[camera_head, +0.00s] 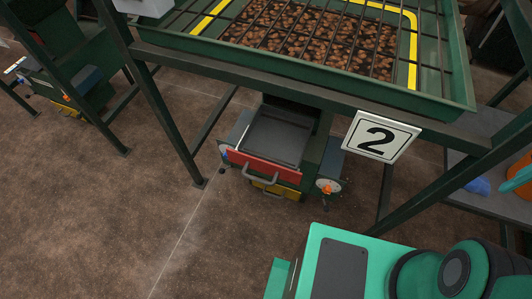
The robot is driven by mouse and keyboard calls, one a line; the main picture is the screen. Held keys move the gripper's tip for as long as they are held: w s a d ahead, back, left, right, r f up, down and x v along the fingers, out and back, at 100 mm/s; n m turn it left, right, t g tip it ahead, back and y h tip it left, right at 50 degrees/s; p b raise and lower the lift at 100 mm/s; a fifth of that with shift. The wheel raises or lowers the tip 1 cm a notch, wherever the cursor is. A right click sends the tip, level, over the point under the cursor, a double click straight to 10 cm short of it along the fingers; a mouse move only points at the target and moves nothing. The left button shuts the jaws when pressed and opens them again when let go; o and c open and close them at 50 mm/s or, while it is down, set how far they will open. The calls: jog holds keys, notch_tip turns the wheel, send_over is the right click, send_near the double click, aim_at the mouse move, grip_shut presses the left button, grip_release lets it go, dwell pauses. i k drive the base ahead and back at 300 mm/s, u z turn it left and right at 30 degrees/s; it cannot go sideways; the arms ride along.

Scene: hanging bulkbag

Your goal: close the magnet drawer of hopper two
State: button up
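Hopper two is the green frame and bin (300,64) marked by a white sign with a black 2 (381,137). Under it, a drawer with a red front (262,165) and a grey metal handle (260,178) stands pulled out toward me. Its dark grey inside (278,137) shows from above, behind the red front. A yellow panel (276,190) sits below the red front. My gripper is not in view; only green and dark parts of my own body show at the lower right.
Slanted green legs (165,120) stand on both sides. A grey shelf (490,205) with blue and orange items is at right. Brown floor (110,220) is clear at front left. Another hopper (75,75) stands far left.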

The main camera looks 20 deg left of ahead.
aim_at(274, 142)
jog(key=u, duration=1.2)
